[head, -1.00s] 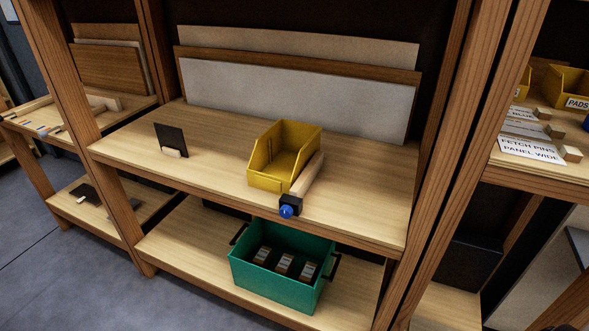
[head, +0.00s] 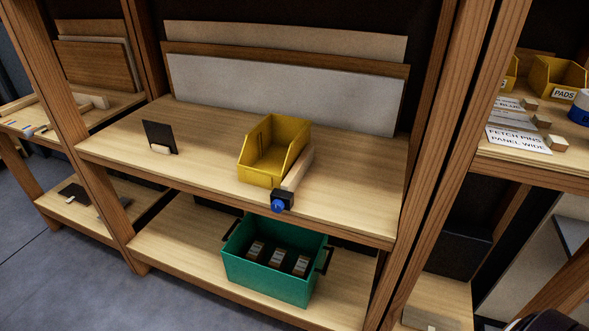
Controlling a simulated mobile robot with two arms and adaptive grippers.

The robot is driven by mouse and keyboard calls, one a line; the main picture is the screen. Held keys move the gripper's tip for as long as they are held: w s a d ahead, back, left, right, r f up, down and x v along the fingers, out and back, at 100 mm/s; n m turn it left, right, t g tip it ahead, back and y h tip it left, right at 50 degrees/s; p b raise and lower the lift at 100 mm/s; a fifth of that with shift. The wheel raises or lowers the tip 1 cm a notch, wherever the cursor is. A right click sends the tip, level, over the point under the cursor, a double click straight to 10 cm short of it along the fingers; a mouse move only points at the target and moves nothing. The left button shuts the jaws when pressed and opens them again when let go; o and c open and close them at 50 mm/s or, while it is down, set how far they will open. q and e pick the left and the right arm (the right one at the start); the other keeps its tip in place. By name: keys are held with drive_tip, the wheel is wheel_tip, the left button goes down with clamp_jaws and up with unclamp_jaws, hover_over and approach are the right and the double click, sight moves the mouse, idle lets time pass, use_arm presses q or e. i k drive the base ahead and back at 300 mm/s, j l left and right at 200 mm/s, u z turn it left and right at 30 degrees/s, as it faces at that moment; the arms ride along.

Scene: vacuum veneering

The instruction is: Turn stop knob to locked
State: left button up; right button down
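A round blue knob (head: 278,206) on a small black block (head: 284,196) sits at the front edge of the wooden shelf (head: 210,180), in the middle of the head view. The block is at the near end of a light wooden bar (head: 298,170) beside the yellow bin. The knob is too small for me to tell its turned position. Neither of my grippers is in view. A dark shape at the bottom right corner is too cut off to identify.
A yellow bin (head: 274,152) stands left of the bar. Below is a green crate (head: 262,278) holding several small blocks. A black card (head: 160,136) stands on the shelf's left. Panels (head: 280,90) lean behind. Wooden posts (head: 440,150) flank the bay. Open floor (head: 60,270) lies front left.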

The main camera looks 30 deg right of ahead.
sight(277, 206)
drive_tip(key=j+z, duration=0.1)
drive_tip(key=z, duration=0.65)
drive_tip(key=i+j, duration=0.05)
